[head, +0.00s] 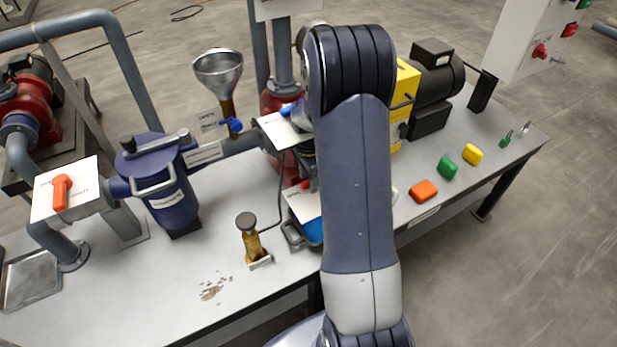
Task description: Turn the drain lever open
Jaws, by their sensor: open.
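I cannot read which handle is labelled as the drain lever. A small red handle (304,185) shows beside a white label plate (303,203), low at the centre, above a blue-lined tray (312,231); my arm partly covers this spot. A blue handle (288,108) sits on another white plate (281,131) higher up, just left of my arm. An orange lever (61,192) stands on a white plate (45,204) at the far left. My gripper is not visible; my own arm fills the centre and hides what lies behind it.
Brown crumbs (212,289) lie near the front edge. The floor at right is clear.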

